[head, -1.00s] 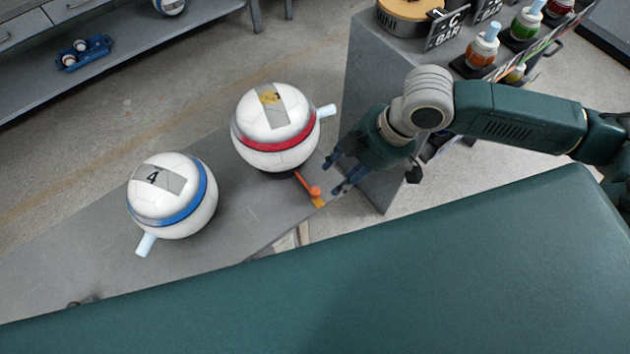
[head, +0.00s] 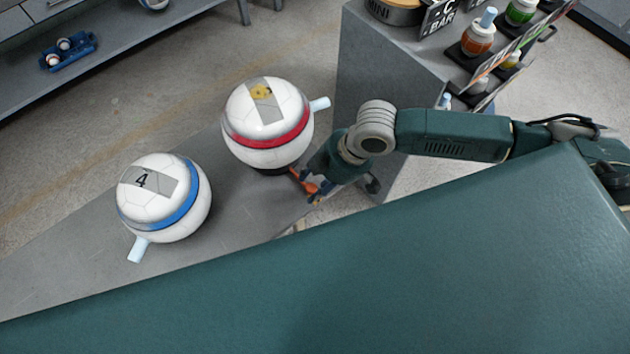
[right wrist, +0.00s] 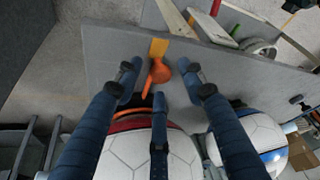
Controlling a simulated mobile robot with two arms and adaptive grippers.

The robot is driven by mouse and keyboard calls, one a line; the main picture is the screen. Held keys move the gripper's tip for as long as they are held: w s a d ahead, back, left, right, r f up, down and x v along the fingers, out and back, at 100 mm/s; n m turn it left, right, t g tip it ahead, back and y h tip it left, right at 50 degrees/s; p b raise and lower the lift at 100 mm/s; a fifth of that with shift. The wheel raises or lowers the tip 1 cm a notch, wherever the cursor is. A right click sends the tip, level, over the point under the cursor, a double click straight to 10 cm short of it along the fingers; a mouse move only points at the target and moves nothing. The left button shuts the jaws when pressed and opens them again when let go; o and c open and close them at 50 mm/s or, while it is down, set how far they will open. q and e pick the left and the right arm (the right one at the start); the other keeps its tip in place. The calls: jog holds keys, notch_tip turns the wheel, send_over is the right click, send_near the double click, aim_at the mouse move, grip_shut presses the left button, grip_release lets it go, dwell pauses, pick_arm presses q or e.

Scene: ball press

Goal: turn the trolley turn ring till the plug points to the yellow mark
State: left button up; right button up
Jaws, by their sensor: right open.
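A white ball with a red band (head: 265,125) sits on the grey trolley top (head: 60,265). Its pale blue plug (head: 320,104) sticks out to the right, away from the yellow mark. An orange handle (head: 303,180) juts from under this ball; it also shows in the right wrist view (right wrist: 160,72). The yellow mark (right wrist: 158,47) is at the trolley edge, just beyond the handle's knob. My right gripper (head: 307,187) is open, low at the trolley edge, with its fingers around the handle (right wrist: 160,78). Contact cannot be told. My left gripper is not in view.
A second white ball with a blue band (head: 165,200) and a number 4 stands to the left, its plug (head: 138,249) pointing down-left. A grey cabinet (head: 385,75) with several coloured bottles stands behind my right arm. A shelf (head: 105,85) lies at upper left.

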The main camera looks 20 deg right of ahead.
jog(key=shift+f, duration=0.2)
grip_shut()
jog(key=shift+a, duration=0.15)
